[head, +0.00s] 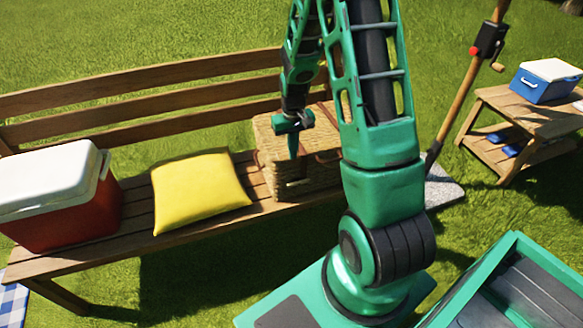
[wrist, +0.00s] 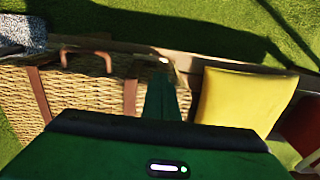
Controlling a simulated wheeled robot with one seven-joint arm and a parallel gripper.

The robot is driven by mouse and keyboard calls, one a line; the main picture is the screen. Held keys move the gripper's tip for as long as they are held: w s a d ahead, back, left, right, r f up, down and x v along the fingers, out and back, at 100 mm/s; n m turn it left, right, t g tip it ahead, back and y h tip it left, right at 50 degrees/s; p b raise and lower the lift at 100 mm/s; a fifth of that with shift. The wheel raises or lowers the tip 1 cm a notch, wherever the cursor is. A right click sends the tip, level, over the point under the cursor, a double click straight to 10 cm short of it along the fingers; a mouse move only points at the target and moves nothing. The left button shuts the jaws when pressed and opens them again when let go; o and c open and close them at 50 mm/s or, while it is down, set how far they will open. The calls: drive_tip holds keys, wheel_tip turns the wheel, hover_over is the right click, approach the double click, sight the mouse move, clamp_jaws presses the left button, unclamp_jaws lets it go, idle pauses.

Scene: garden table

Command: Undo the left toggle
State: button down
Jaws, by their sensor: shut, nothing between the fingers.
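A wicker basket (head: 275,172) with brown leather straps stands on the bench, and it fills the left of the wrist view (wrist: 85,88). That view shows it turned around, with a brown handle (wrist: 87,52) between two straps. One strap (wrist: 130,97) is beside my fingers, the other (wrist: 39,95) farther left. My gripper (head: 293,156) is shut and empty, pointing down in front of the basket's left part in the head view. Its fingers (wrist: 162,82) show in the wrist view. I cannot make out the left toggle or its state; the fingers may cover it. My arm hides the basket's right side.
A yellow cushion (head: 198,190) lies on the bench (head: 170,237) left of the basket. A red cooler with a white lid (head: 60,200) stands at the bench's left end. A wooden side table (head: 495,108) with a blue cooler (head: 545,84) is at right.

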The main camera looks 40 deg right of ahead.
sight(289, 184)
wheel_tip(289, 184, down, 13)
drive_tip(key=shift+f, duration=0.2)
idle(0.4)
drive_tip(key=shift+w+a+f, duration=0.15)
drive_tip(key=shift+a+f, duration=0.35)
drive_tip(key=shift+a, duration=0.05)
drive_tip(key=shift+r, duration=0.85)
